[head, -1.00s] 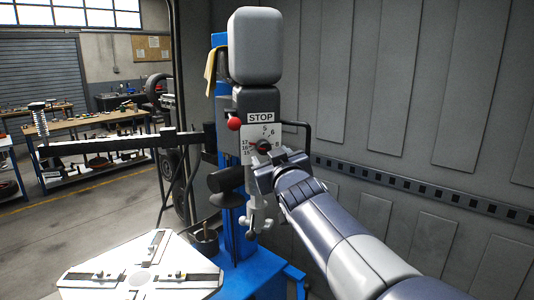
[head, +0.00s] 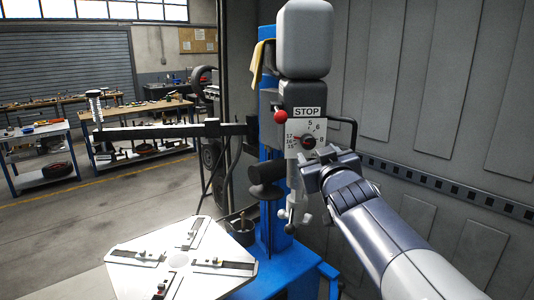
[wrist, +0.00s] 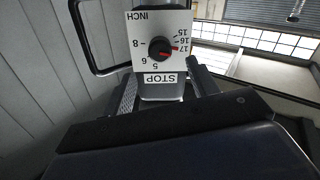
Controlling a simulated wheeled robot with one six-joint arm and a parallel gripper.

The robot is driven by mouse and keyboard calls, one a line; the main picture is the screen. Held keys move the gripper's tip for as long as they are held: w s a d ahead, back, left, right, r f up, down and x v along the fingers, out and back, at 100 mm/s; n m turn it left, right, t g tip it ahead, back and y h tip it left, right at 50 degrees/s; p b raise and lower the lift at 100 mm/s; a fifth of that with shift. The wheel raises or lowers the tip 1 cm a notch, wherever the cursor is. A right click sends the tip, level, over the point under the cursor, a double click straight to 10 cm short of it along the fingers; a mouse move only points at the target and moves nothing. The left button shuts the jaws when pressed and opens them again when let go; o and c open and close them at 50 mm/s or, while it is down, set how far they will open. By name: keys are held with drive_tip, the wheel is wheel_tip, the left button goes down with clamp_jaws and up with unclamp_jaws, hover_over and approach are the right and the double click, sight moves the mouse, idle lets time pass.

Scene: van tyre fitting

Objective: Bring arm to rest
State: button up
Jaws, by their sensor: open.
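My gripper (head: 317,171) is at the right of the blue tyre machine's head, in front of the lower edge of its dial plate. It is open, and I see nothing held in it. The dial plate (head: 305,137) has a dark knob with a red pointer. In the wrist view the dial (wrist: 160,47) shows upside down, with the pointer near 17. The STOP label (head: 307,112) sits above the dial, with a red ball knob (head: 281,117) to its left. I cannot tell from the head view how far the fingertips are from the dial.
The white turntable (head: 178,260) with black clamp slides stands at the lower left. A black swing arm (head: 170,131) reaches left from the blue column (head: 268,190). A black bar handle (head: 348,130) juts out right of the dial. The grey ribbed wall (head: 440,90) is at the right.

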sight(309, 144)
drive_tip(key=w, duration=0.8)
drive_tip(key=shift+w+a, duration=0.15)
drive_tip(key=shift+w, duration=0.25)
drive_tip(key=shift+w+p, duration=0.2)
drive_tip(key=shift+p, duration=0.15)
drive_tip(key=shift+s+m, duration=0.1)
drive_tip(key=shift+m, duration=0.6)
